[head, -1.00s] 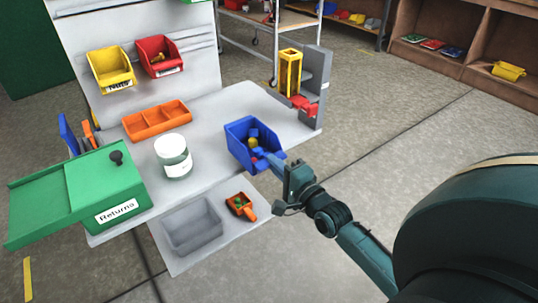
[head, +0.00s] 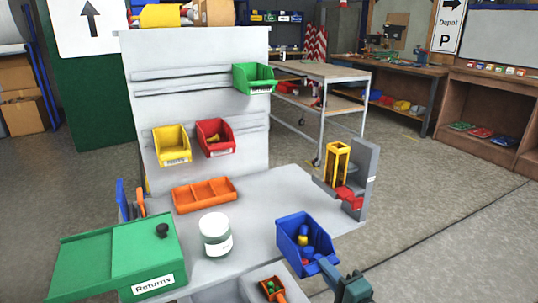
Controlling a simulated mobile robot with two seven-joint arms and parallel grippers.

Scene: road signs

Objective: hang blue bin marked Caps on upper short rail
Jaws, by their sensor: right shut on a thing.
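The blue bin (head: 287,250) is at the front right of the grey table and holds several small yellow, blue and red pieces. Its label does not show. My right gripper (head: 328,268) is shut on the bin's near right wall. I cannot tell whether the bin rests on the table or is just above it. The upper rail (head: 180,84) runs across the upright grey panel, with a green bin (head: 254,77) hung at its right end; its left and middle stretch is bare. My left gripper is not in view.
A yellow bin (head: 171,146) and a red bin (head: 215,138) hang on the lower rail. On the table are an orange tray (head: 205,194), a white jar (head: 215,235), a green Returns box (head: 145,255) and a yellow frame (head: 337,165) by a grey stand (head: 367,180).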

